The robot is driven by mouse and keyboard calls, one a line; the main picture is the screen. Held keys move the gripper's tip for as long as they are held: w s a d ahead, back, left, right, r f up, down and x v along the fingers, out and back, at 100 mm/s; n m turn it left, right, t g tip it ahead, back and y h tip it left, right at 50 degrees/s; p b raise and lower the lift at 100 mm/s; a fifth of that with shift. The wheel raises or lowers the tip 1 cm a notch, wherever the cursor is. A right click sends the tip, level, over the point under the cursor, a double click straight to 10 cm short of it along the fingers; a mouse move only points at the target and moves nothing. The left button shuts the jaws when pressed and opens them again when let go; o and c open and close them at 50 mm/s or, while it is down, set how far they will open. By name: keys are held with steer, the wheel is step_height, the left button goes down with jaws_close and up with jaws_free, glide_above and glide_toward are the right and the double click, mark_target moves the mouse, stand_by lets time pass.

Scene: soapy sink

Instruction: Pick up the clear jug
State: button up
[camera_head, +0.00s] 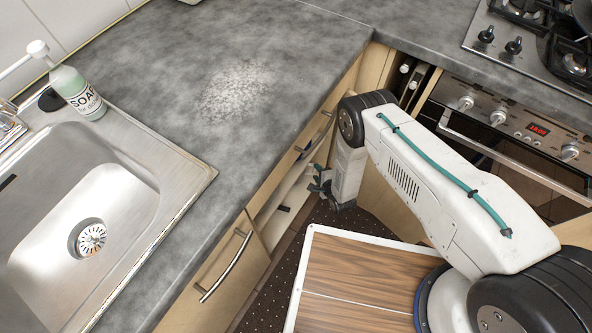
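I see no clear jug in this view. My gripper (319,186) is at the end of my white arm, low in front of the cabinet fronts and below the counter edge. It points left toward an opening or pulled-out drawer in the cabinets (284,205). Its fingers are small and partly hidden by the wrist, so I cannot tell whether they are open or shut. Nothing clear or jug-like shows at it.
A grey counter (180,60) carries a white speckled patch (237,88). A steel sink (75,190) is at left with a soap bottle (78,92) behind it. A gas hob (540,38) and oven (520,140) stand at right. A drawer handle (224,266) sticks out.

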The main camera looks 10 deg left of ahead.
mark_target(312, 165)
steer(key=x, duration=0.6)
steer(key=shift+w+d+f, duration=0.2)
steer(key=shift+d, duration=0.05)
steer(key=shift+c, duration=0.3)
jaws_close()
